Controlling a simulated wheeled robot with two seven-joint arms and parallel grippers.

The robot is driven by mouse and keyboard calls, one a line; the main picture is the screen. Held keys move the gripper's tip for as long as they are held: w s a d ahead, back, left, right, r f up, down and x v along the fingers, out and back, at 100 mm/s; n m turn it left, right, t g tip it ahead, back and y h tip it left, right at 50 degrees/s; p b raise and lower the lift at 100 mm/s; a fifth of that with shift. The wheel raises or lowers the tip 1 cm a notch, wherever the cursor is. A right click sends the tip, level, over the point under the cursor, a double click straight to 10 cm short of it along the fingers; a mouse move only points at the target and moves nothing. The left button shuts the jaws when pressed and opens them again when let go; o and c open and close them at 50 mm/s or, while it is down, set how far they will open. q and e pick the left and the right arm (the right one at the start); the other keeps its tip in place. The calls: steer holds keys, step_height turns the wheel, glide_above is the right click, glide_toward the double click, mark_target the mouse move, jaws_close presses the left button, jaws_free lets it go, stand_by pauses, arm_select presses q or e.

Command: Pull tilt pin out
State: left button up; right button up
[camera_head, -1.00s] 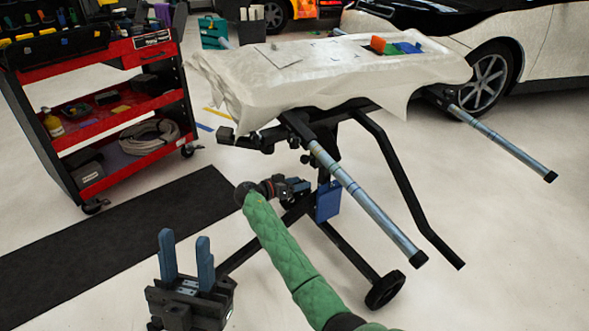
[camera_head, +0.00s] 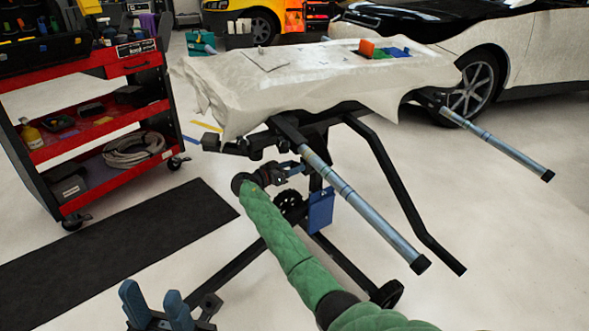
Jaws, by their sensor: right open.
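The work stand (camera_head: 374,176) has a tilting top draped in white cloth (camera_head: 290,85). My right gripper (camera_head: 294,170), at the end of my green-sleeved arm, is under the near side of the top, close to the stand's dark upright and bracket. Its jaws are open, small and dark against the frame. The tilt pin cannot be made out; it is too small or hidden around the bracket and gripper. Whether the fingers touch anything there is unclear. My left gripper (camera_head: 157,305) is low at the bottom left, its two blue fingers apart with nothing between them.
Two silver bars (camera_head: 370,212) (camera_head: 497,145) stick out from the stand toward the front right. A red tool cart (camera_head: 105,125) stands left, a black mat (camera_head: 120,250) lies on the floor, and a car (camera_head: 520,55) is behind.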

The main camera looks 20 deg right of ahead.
steer(key=shift+w+d, duration=0.15)
steer(key=shift+d, duration=0.35)
jaws_close()
steer(key=shift+b+v, duration=0.35)
steer(key=shift+v, duration=1.05)
jaws_free()
